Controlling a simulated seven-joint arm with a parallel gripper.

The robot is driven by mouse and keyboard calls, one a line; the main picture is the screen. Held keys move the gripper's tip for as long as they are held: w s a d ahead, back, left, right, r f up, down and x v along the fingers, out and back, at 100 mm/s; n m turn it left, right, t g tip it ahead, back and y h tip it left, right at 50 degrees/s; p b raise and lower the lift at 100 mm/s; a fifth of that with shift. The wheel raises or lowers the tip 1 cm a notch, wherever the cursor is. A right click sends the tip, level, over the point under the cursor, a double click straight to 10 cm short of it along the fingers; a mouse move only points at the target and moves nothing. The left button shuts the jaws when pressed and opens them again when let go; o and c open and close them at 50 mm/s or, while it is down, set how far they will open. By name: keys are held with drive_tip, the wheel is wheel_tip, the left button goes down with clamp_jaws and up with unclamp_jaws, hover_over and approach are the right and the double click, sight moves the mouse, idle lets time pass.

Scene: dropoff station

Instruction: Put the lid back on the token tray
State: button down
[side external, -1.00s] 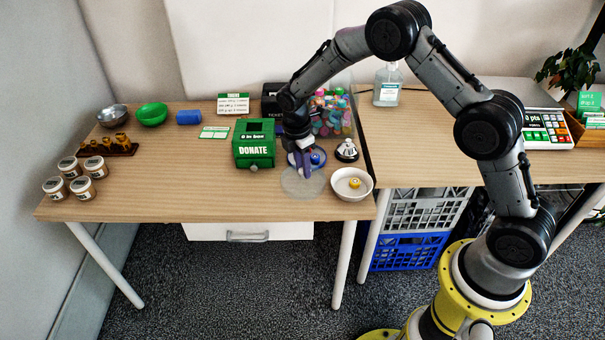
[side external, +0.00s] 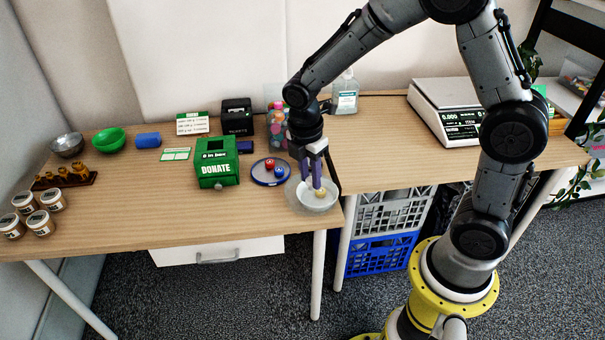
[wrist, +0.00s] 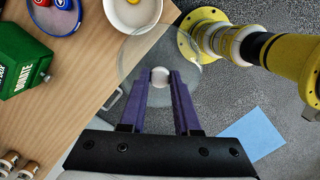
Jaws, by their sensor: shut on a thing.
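The token tray (side external: 270,171) is a round grey tray with a blue rim on the table, holding a red token (side external: 269,163) and a blue token (side external: 279,171). Its edge also shows in the wrist view (wrist: 72,28). The lid (wrist: 135,52) is a clear round disc with a pale knob (wrist: 160,77). My gripper (wrist: 160,80) is shut on that knob, with purple fingers either side. In the side view my gripper (side external: 318,186) is right of the tray, over the white bowl (side external: 306,200); the clear lid is hard to make out there.
A green donation box (side external: 216,168) stands left of the tray. A dark printer (side external: 237,118) and a container of colourful balls (side external: 277,125) stand behind. The table's front edge is close to the bowl.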

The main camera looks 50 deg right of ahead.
drive_tip(key=w+d+n, duration=0.3)
drive_tip(key=w+d, duration=0.1)
drive_tip(key=w, duration=0.7)
drive_tip(key=w+d+n, duration=0.3)
drive_tip(key=w+d, duration=0.1)
drive_tip(key=w, duration=0.7)
drive_tip(key=shift+m+t, duration=0.3)
drive_tip(key=shift+w+d+f, duration=0.2)
drive_tip(key=shift+d+f, duration=0.45)
drive_tip(key=shift+f, duration=1.2)
drive_tip(key=shift+w+d+f, duration=0.25)
drive_tip(key=shift+d+f, duration=0.35)
drive_tip(key=shift+f, duration=1.25)
drive_tip(key=shift+w+d+f, duration=0.2)
drive_tip(key=shift+d+f, duration=0.45)
drive_tip(key=shift+f, duration=1.2)
drive_tip(key=shift+f, duration=0.2)
drive_tip(key=c, duration=0.5)
unclamp_jaws()
drive_tip(key=shift+c, duration=0.2)
drive_tip(key=shift+o, duration=0.2)
